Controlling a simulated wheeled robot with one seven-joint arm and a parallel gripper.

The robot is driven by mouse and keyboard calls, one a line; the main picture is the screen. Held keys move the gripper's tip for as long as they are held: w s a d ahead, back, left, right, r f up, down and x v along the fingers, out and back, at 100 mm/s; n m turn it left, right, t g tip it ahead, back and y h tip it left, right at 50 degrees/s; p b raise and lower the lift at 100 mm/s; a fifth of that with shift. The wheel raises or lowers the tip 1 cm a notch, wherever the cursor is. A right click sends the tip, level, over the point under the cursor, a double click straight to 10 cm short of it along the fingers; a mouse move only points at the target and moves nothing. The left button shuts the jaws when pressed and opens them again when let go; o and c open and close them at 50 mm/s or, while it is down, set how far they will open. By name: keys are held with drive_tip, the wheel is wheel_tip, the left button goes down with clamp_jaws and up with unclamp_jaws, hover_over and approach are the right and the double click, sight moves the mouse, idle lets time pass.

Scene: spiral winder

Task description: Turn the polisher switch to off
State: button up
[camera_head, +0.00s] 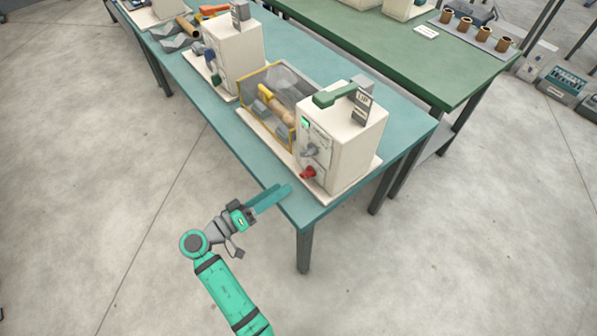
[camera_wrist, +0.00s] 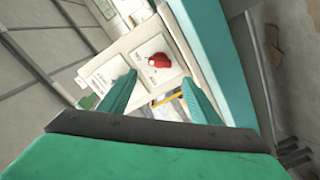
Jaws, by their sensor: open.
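A cream machine (camera_head: 345,140) stands at the near end of the teal table. Its front panel has a small green light, a grey knob (camera_head: 312,149) and a red knob (camera_head: 308,172) low down. I cannot read a name that marks it as the polisher. In the wrist view the red knob (camera_wrist: 159,60) sits on a white plate with small lettering, turned at a slant. My gripper (camera_head: 285,190) is open and empty, at the table's near edge, apart from the panel. Its teal fingertips (camera_wrist: 158,77) appear either side of and just below the red knob in the wrist view.
The teal table's corner (camera_head: 303,213) lies close to my gripper. A yellow-framed clear guard (camera_head: 270,95) adjoins the machine. Another cream machine (camera_head: 235,50) stands farther back. A green table (camera_head: 400,50) is behind. The floor on the left is clear.

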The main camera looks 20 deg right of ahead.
sight(302, 175)
drive_tip(key=x, duration=0.8)
drive_tip(key=shift+d, duration=0.35)
drive_tip(key=c, duration=1)
